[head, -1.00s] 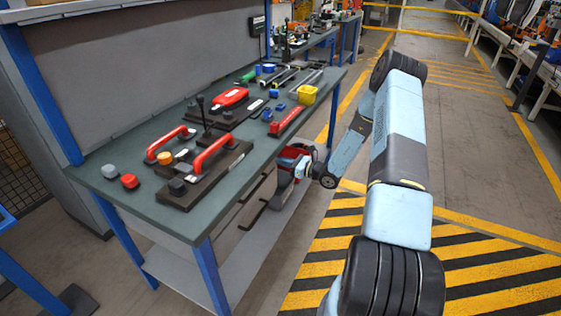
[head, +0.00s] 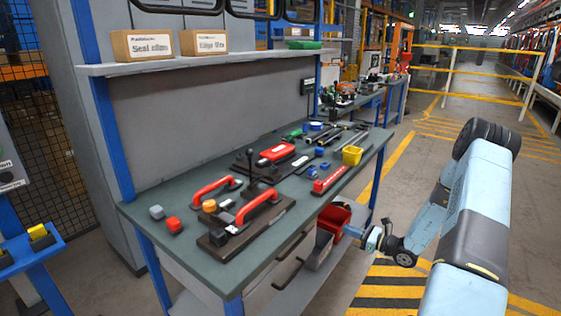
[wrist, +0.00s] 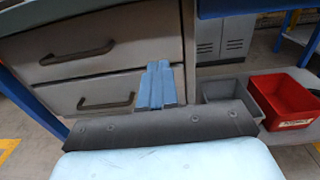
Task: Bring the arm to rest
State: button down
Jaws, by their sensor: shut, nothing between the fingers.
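My arm reaches down along the right side of the head view, beside the workbench (head: 200,178). My gripper (head: 352,230) is off the bench's front side, below the top, with the red bin behind it. In the wrist view my gripper (wrist: 160,68) shows as blue fingers pressed together, with nothing between them. It points towards the drawer unit (wrist: 90,60) under the bench, whose two dark handles show on the left. I cannot tell the exact gap to the drawers.
A red bin (wrist: 288,100) and a grey bin (wrist: 225,90) stand on the lower shelf. Tools with red handles (head: 256,205) and a yellow cup (head: 352,155) lie on the bench. Striped floor (head: 385,292) and an open aisle (head: 440,155) lie to the right.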

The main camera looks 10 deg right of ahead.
jog(key=s+a+r+n+g+h, duration=0.1)
jog(key=s+a+r+n+g, duration=0.35)
jog(key=r, duration=0.35)
jog(key=s+a+r+n+g+h, duration=0.1)
jog(key=s+a+r+n+g, duration=0.25)
jog(key=r+n, duration=0.35)
jog(key=s+a+r+n+g+h, duration=0.1)
jog(key=s+a+r+n+g, duration=0.3)
jog(key=r, duration=0.6)
jog(key=s+r+n+t+h, duration=0.3)
jog(key=s+r+n+h, duration=0.2)
jog(key=s+r, duration=0.3)
jog(key=s+r+n+t+h, duration=0.3)
jog(key=s+r+n+h, duration=0.2)
jog(key=s, duration=1)
jog(key=shift+s+d+r, duration=0.3)
jog(key=shift+d+r, duration=0.15)
jog(key=shift+r, duration=1.35)
jog(key=shift+n, duration=0.25)
